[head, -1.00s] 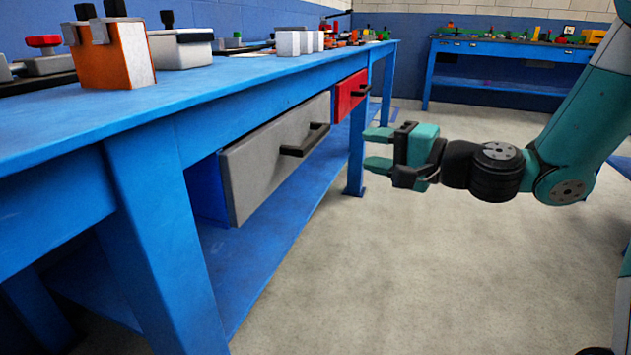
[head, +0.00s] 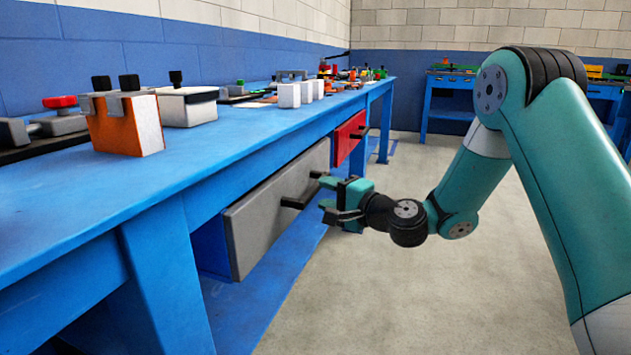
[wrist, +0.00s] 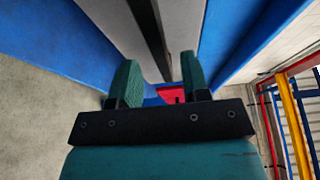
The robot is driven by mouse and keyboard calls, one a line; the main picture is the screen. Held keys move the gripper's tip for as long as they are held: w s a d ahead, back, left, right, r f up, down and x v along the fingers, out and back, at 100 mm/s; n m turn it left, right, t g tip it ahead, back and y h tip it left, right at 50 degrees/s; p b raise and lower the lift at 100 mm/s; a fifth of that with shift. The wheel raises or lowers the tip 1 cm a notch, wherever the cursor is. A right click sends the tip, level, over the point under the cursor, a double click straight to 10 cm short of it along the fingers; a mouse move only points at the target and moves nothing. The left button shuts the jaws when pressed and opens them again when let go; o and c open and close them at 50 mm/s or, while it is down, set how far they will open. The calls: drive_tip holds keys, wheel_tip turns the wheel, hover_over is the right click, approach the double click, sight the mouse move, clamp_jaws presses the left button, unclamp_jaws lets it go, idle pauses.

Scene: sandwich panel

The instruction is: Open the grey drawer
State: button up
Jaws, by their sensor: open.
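The grey drawer (head: 262,222) is in the blue workbench's front in the head view, with a black bar handle (head: 297,198). The drawer front stands slightly proud of the bench frame; I cannot tell by how much. My gripper (head: 326,193) is open, its teal fingertips close to the handle's far end. In the wrist view my gripper (wrist: 158,82) has its fingers apart. The dark handle (wrist: 148,35) runs away from the camera between the fingers' lines, with the grey drawer front (wrist: 182,40) beside it. Contact with the handle cannot be seen.
A red drawer (head: 348,138) with a black handle sits farther along the same bench (head: 235,135). An orange-and-white block (head: 128,125) and white blocks (head: 290,95) stand on top. The floor (head: 400,290) to the right is clear. Another blue bench (head: 450,100) stands at the back.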

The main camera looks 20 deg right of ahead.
sight(318, 190)
drive_tip(key=shift+x, duration=2.05)
clamp_jaws()
